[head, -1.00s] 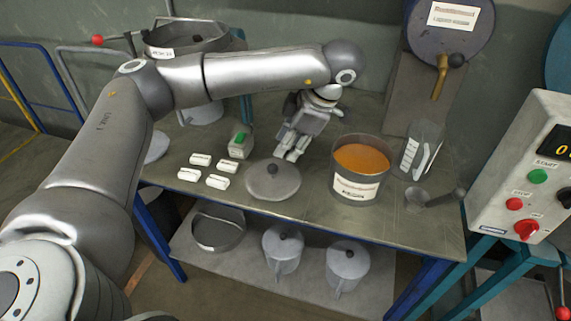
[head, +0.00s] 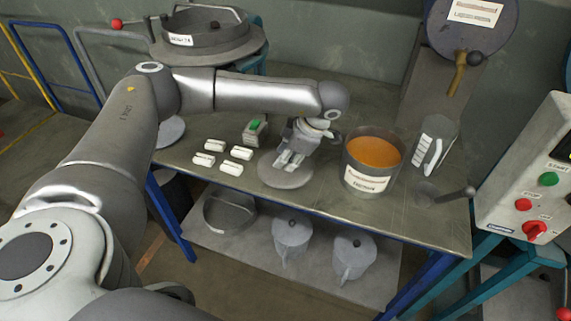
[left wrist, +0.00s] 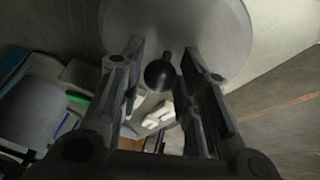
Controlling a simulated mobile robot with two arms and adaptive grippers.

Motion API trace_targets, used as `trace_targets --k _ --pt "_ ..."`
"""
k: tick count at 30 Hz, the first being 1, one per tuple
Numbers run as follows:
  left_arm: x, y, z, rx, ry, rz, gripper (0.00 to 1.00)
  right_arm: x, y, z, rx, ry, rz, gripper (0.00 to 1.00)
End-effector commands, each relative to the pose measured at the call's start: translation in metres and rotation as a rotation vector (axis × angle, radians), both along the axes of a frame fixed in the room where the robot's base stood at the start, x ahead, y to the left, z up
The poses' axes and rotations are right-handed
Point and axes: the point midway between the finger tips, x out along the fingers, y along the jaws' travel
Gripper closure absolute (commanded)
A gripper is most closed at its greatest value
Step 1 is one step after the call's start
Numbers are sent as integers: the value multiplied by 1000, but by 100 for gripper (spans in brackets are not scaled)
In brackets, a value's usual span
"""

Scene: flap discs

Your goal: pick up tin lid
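The tin lid (head: 279,182) is a round grey disc lying on the workbench, left of the orange-filled pot. My left gripper (head: 289,161) is over the lid in the head view and hides its knob. In the left wrist view the lid (left wrist: 205,30) fills the top, and its dark round knob (left wrist: 160,75) shows between the two fingers of the left gripper (left wrist: 161,50). The fingers are apart, with a gap on each side of the knob. My right gripper is not in view.
The pot of orange material (head: 373,153) stands close on the right. Several white blocks (head: 230,169) and a green-topped box (head: 255,132) lie left of the lid. Lidded cans (head: 292,234) stand on the lower shelf.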

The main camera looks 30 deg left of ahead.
Motion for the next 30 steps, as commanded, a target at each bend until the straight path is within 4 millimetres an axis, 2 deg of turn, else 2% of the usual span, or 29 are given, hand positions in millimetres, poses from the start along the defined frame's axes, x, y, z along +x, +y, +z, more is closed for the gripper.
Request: trace_targets --k 5,12,19,22,26,30 --pt "0 0 0 0 0 0 69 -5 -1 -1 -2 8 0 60" --pt "0 0 0 0 0 0 100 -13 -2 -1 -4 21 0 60" --pt "0 0 1 0 -1 0 100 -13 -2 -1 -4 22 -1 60" --pt "1 0 8 0 -3 0 100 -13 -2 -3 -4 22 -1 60" --pt "1 0 29 -1 -5 -1 100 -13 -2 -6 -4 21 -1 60" --pt "1 -1 58 -2 -6 0 100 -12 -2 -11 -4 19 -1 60"
